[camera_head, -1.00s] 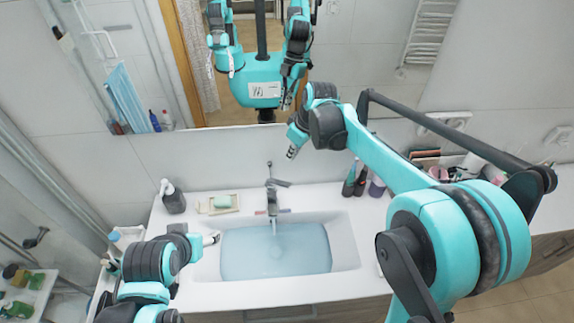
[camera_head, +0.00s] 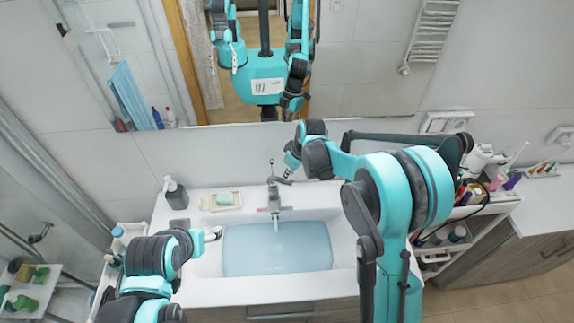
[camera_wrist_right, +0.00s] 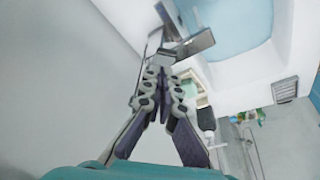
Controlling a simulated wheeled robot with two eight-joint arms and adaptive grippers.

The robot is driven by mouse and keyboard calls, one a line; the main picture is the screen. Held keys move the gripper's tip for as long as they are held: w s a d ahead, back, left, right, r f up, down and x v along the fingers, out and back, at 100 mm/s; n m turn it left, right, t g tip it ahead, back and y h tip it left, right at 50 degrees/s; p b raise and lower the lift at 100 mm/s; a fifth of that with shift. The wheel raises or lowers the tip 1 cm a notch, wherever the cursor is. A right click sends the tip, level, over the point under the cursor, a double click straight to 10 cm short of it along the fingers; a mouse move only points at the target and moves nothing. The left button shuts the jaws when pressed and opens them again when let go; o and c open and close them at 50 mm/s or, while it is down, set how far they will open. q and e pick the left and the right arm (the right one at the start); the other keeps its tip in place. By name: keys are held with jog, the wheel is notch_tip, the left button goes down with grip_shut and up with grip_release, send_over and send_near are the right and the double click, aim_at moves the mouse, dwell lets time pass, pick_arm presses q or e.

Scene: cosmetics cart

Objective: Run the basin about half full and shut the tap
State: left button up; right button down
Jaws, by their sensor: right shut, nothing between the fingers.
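The white basin (camera_head: 345,232) holds a broad pool of blue water (camera_head: 275,255), which also shows in the right wrist view (camera_wrist_right: 225,25). The chrome tap (camera_head: 274,198) stands at the basin's back edge, and a thin pale stream shows below its spout. My right gripper (camera_head: 286,176) is shut and empty, its tips close to the tap's lever. In the right wrist view the closed fingers (camera_wrist_right: 166,60) point at the tap (camera_wrist_right: 190,45); I cannot tell whether they touch it. My left gripper (camera_head: 213,234) is at the basin's left rim, its fingers mostly hidden by its arm.
A soap dish (camera_head: 220,202) and a dark dispenser (camera_head: 175,194) stand left of the tap. A cart with cosmetics (camera_head: 455,236) is at the right. A mirror (camera_head: 350,80) covers the wall behind. My right arm hides the counter's right part.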

jog(key=shift+s+f, duration=0.1)
jog(key=shift+f, duration=0.15)
jog(key=f+b, duration=0.1)
jog(key=b, duration=0.1)
jog(key=s+d+f+t+y+b, duration=0.1)
jog(key=b, duration=0.1)
jog(key=s+d+f+t+y+b, duration=0.1)
jog(key=b, duration=0.2)
jog(key=shift+f, duration=0.4)
